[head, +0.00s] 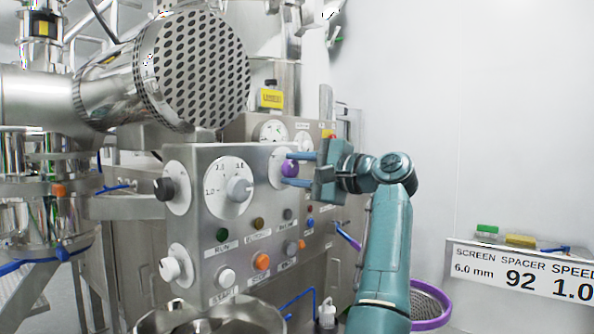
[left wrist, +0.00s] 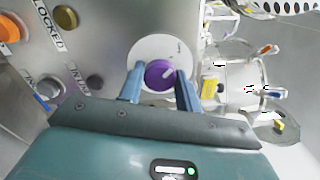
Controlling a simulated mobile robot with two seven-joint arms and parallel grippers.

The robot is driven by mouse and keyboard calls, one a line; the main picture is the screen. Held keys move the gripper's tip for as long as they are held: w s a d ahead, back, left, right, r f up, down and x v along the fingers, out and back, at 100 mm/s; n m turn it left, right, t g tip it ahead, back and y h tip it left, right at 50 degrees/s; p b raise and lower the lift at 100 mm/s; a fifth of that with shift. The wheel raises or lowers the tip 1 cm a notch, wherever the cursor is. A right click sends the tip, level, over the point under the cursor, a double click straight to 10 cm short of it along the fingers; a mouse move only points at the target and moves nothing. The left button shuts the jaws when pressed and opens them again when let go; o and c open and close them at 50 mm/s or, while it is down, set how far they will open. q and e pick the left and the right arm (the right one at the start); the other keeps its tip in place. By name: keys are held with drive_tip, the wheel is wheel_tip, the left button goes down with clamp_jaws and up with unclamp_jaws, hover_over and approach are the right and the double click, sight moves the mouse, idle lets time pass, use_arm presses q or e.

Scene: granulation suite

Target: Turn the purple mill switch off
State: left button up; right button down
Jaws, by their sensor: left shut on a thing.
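The purple mill switch (head: 290,169) is a round knob on a white dial plate on the steel control panel (head: 225,290). In the left wrist view the purple knob (left wrist: 157,76) has a pale pointer mark slanting toward the upper right of its white plate (left wrist: 146,48). The plate's lettering is too small to read. My left gripper (head: 288,170) reaches the panel with one finger on each side of the knob. Its fingers (left wrist: 160,88) also show around the knob in the left wrist view, shut on it. My right gripper is not in view.
A large white dial with a grey knob (head: 239,189) and a black knob (head: 164,188) are left of the switch. Green (head: 222,235) and orange (head: 262,261) buttons sit below. A perforated steel drum (head: 200,70) hangs above left. A purple-rimmed sieve (head: 444,305) stands low right.

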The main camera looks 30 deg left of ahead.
use_arm(q)
drive_tip(key=o, duration=1)
drive_tip(key=shift+d, duration=0.1)
drive_tip(key=s+d, duration=0.1)
drive_tip(key=d, duration=1.2)
drive_tip(key=shift+b, duration=0.3)
